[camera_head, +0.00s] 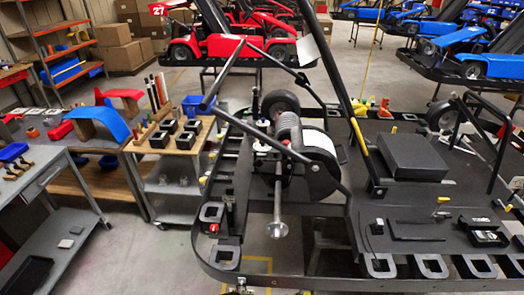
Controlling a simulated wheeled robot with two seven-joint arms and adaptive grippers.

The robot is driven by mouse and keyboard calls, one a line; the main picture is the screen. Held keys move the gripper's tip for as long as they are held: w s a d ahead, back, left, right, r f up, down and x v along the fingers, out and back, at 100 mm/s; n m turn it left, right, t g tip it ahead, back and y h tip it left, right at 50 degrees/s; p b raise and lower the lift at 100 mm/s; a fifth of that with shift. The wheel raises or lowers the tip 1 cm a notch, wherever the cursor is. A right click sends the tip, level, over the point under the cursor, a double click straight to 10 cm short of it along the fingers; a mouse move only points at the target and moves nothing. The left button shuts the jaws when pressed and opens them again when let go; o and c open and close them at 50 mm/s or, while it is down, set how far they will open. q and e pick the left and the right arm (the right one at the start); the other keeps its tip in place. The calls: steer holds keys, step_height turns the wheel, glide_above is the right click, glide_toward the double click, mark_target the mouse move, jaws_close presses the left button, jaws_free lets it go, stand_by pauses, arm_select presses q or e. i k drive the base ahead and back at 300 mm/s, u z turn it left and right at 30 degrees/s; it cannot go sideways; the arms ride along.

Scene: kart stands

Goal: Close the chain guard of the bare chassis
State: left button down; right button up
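The bare chassis (207,255) is a black kart frame that fills the right and lower middle of the head view, with no body panels on it. A long dark piece (345,75) rises steeply from its middle, with a yellow strip low on its edge. This may be the chain guard standing open, but I cannot tell for certain. Left of its foot is a dark drum-like part with a white band (320,143), beside a ribbed grey cylinder (289,128). A metal axle end with a round hub (278,229) points toward me. Neither gripper is in view.
A black box (412,157) and small dark parts (483,232) lie on the chassis deck. A wooden-topped tool cart (180,141) and a grey bench (60,215) stand at left. Red (215,46) and blue (490,63) karts stand behind. Grey floor shows between.

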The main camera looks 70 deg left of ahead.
mark_target(313, 143)
steer(key=u, duration=1.7)
